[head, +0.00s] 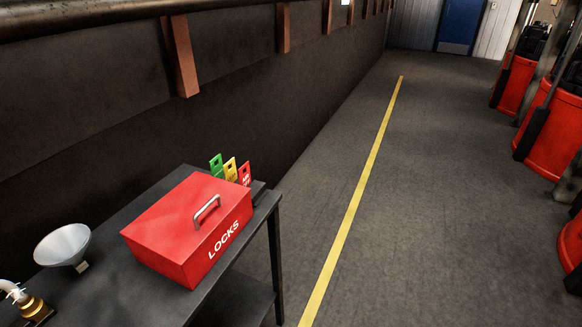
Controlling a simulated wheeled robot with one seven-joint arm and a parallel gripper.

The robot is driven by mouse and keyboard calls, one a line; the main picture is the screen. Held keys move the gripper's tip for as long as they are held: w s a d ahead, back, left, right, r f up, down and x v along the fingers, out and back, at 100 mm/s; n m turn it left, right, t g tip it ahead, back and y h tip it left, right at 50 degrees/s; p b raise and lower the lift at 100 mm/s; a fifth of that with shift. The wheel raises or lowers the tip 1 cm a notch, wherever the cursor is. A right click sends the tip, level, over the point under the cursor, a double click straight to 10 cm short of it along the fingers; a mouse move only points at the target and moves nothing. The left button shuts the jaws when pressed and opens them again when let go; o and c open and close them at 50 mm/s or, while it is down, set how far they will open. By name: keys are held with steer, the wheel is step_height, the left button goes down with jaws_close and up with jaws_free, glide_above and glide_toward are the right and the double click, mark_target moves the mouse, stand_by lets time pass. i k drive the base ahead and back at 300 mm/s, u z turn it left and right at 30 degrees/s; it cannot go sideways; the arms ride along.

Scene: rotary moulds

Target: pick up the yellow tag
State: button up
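The yellow tag (230,170) stands upright at the back right of a dark table (117,222), between a green tag (216,165) on its left and a red tag (244,174) on its right. Its lower part is hidden behind a red box (170,221) marked LOCKS, which has a metal handle on its lid. The tags appear to sit in a dark holder (258,188), mostly hidden by the box. My gripper is not in view.
A grey funnel (62,245) and a brass fitting with a white hose (34,306) are on the table's left part. A yellow floor line (357,197) runs along the open grey floor to the right. Red machines (550,130) stand at the far right.

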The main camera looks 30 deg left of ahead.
mark_target(230, 175)
steer(key=z, duration=0.6)
steer(key=i, duration=2.3)
steer(key=u, duration=3.25)
steer(key=i, duration=0.95)
steer(key=u, duration=0.05)
